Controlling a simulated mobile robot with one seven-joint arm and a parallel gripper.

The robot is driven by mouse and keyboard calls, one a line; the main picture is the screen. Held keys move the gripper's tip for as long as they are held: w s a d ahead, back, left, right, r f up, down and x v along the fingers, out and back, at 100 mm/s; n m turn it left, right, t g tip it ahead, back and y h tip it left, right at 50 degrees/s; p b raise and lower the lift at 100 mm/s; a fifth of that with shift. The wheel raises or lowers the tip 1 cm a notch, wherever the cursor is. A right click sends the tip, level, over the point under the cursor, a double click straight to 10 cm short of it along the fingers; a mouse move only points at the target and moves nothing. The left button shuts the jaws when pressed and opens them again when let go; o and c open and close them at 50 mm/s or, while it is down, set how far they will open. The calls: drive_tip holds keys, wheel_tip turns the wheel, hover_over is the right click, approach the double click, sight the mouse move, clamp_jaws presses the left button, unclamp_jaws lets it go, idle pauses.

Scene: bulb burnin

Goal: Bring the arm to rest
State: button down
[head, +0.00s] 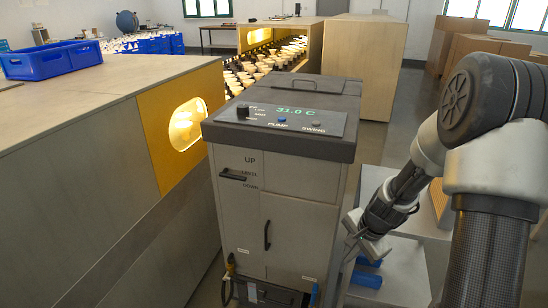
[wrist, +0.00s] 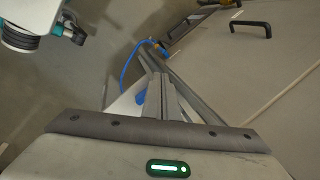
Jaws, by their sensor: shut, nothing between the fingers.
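My arm comes in from the right in the head view. My gripper (head: 366,246) hangs low at the right side of the grey cabinet, close to its edge. Its fingers are shut with nothing held. In the wrist view the closed fingers (wrist: 155,75) point toward the floor beside the cabinet front. I cannot tell from these views whether the fingers touch the cabinet.
The grey cabinet (head: 295,205) has a dark top with a display reading 31.0 C. Its black handle (wrist: 250,27) shows in the wrist view. A white shelf (head: 405,275) holds blue items (head: 366,279). A blue crate (head: 50,60) sits on the left bench.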

drive_tip(key=s+a+r+n+t, duration=0.1)
drive_tip(key=s+a+r+n, duration=0.15)
drive_tip(key=r, duration=0.65)
drive_tip(key=s+a+r+n, duration=0.2)
drive_tip(key=s+r+n, duration=0.2)
drive_tip(key=r, duration=0.5)
drive_tip(key=s+a+r+n+t+h, duration=0.1)
drive_tip(key=s+r+n, duration=0.2)
drive_tip(key=s+r, duration=0.35)
drive_tip(key=s+a+r+n+t+h, duration=0.1)
drive_tip(key=s+a+r+n, duration=0.2)
drive_tip(key=s, duration=0.7)
wheel_tip(320, 180, up, 19)
drive_tip(key=d+p, duration=0.1)
drive_tip(key=p, duration=1.6)
drive_tip(key=shift+w+d+f+p, duration=0.2)
drive_tip(key=shift+w+d+p, duration=0.05)
drive_tip(key=shift+p, duration=0.15)
